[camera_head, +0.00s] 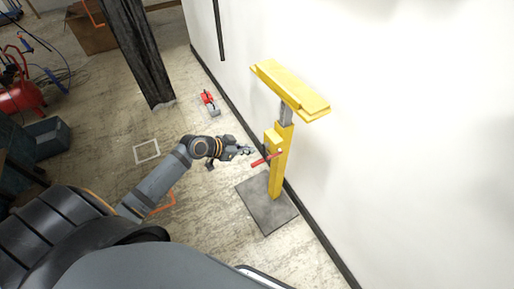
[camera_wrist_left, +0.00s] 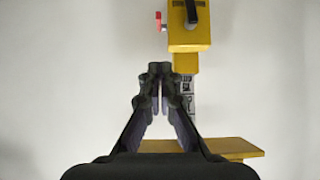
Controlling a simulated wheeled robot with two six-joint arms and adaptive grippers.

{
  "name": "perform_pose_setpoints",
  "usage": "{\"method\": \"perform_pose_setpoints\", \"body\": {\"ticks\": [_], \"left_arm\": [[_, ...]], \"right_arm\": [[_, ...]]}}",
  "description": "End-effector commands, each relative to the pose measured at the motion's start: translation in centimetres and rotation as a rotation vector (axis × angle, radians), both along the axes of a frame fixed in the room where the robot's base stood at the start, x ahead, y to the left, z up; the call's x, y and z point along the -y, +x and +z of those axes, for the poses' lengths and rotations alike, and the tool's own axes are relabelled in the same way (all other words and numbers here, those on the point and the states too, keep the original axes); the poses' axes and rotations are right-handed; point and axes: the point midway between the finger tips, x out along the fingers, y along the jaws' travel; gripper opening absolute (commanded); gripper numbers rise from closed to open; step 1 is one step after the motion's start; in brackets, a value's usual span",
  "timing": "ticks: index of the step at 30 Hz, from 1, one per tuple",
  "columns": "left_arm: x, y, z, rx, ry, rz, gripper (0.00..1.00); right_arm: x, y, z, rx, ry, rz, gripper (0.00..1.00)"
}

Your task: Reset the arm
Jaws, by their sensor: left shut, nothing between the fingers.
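My left arm reaches in from the left in the head view. My left gripper (camera_head: 246,151) is shut and empty, a little left of a yellow stand (camera_head: 279,165). The stand has a red lever (camera_head: 264,160) on its post and a flat yellow top beam (camera_head: 290,90). In the left wrist view the shut fingertips (camera_wrist_left: 160,68) point toward the stand, which appears upside down there, with its yellow block (camera_wrist_left: 188,36) at the top and the beam (camera_wrist_left: 232,147) low down. A red part (camera_wrist_left: 158,20) sticks out beside the block. My right gripper is not in view.
The stand rises from a dark base plate (camera_head: 267,206) beside the white wall (camera_head: 420,130). A red and grey object (camera_head: 209,102) lies on the floor by the wall. A dark pillar (camera_head: 137,50) stands at the upper left. Open floor surrounds my left arm.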

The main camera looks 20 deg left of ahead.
Motion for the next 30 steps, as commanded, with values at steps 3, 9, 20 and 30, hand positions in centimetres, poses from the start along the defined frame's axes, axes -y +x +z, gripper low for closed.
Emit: {"method": "perform_pose_setpoints", "body": {"ticks": [3, 9, 20, 30], "left_arm": [[-0.1, -0.3, 0.2, 0.0, 0.0, -0.002, 0.0], [-0.1, -0.3, 0.2, 0.0, -0.002, -0.002, 0.0], [-7.0, -3.2, -11.8, -0.181, 0.055, 0.295, 0.0], [-9.4, -24.3, -32.4, -0.55, 0.241, 0.599, 0.0]], "right_arm": [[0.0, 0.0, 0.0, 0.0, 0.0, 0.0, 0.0], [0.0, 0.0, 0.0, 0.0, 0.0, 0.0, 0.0], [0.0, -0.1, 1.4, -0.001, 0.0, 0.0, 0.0], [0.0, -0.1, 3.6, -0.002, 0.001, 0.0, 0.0]]}}
